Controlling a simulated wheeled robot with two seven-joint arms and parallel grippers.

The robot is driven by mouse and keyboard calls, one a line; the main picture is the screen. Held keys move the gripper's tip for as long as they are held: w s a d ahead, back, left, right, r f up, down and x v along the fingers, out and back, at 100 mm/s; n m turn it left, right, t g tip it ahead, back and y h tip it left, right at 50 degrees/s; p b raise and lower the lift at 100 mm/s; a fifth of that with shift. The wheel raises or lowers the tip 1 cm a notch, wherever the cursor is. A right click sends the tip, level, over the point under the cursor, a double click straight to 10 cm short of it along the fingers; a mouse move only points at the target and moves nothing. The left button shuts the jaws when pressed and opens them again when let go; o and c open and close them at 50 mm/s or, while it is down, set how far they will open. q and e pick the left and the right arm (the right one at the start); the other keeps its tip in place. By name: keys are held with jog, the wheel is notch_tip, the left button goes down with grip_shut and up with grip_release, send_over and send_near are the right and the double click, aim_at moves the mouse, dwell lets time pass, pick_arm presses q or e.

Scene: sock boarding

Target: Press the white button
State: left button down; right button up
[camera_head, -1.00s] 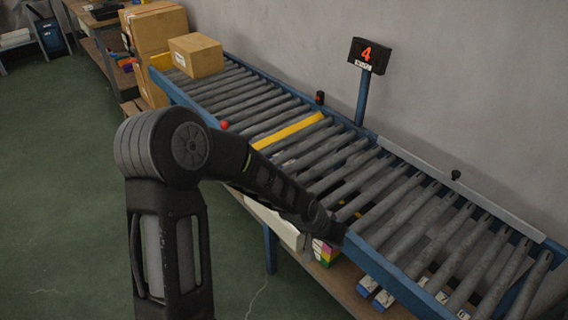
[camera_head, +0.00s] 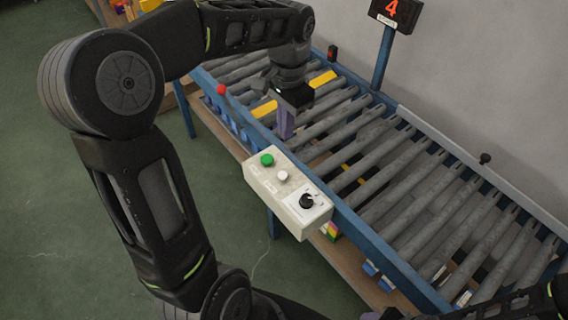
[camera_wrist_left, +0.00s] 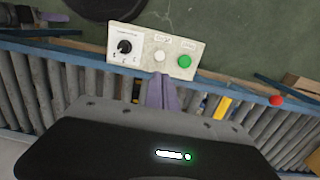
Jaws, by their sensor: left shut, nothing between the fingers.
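The white button (camera_head: 283,176) sits on a cream control box (camera_head: 262,184) fixed to the near rail of the roller conveyor. It lies between a green button (camera_head: 267,160) and a black rotary knob (camera_head: 307,201). My left gripper (camera_head: 286,132) is shut and empty, pointing down above the rollers, just behind the box and apart from the white button. In the left wrist view the shut fingers (camera_wrist_left: 163,84) show just below the white button (camera_wrist_left: 159,56) in the picture.
The conveyor's blue rail (camera_head: 375,232) runs beside the box. A red knob (camera_head: 221,89) stands on the rail farther left. Green floor (camera_head: 60,200) lies open at left.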

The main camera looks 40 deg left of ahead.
aim_at(283, 174)
pick_arm(q)
jog(key=shift+f, duration=0.1)
jog(key=f, duration=1.3)
jog(key=shift+s+f, duration=0.35)
jog(key=shift+f, duration=0.05)
